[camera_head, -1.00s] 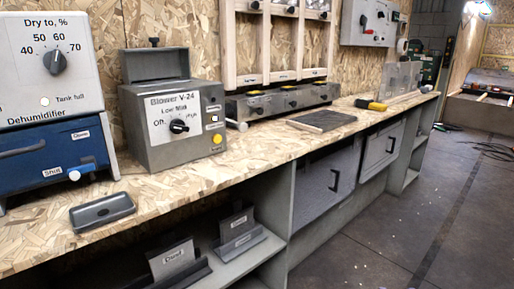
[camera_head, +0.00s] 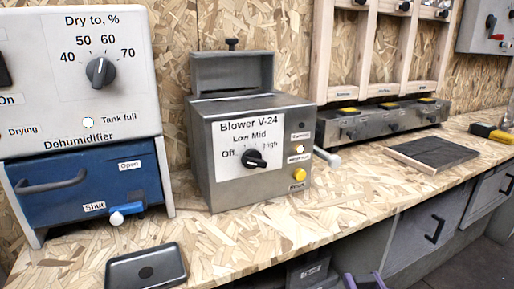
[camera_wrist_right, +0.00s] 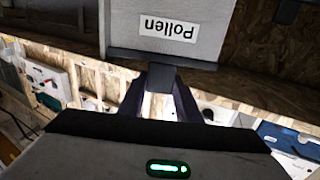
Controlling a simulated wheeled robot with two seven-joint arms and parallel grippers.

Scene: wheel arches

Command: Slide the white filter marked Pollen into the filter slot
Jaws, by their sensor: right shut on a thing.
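The white filter marked Pollen (camera_wrist_right: 198,37) is at the top of the right wrist view, its label upside down there. My right gripper (camera_wrist_right: 171,80) has its dark purple fingers shut on the filter's dark tab. In the head view the tips of my right gripper (camera_head: 364,281) just show at the bottom edge, below the counter front; the filter cannot be made out there. The grey Blower V-24 (camera_head: 205,150) stands on the counter with a raised grey flap (camera_head: 232,72) at its back. Its filter slot is not clearly visible. My left gripper is out of view.
The blue-fronted dehumidifier (camera_head: 85,185) stands left of the blower. A dark tray (camera_head: 147,268) lies at the counter's front edge. A grey piece labelled Dust (camera_head: 311,272) sits on the shelf below. A dark flat panel (camera_head: 435,152) lies farther right. The counter before the blower is clear.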

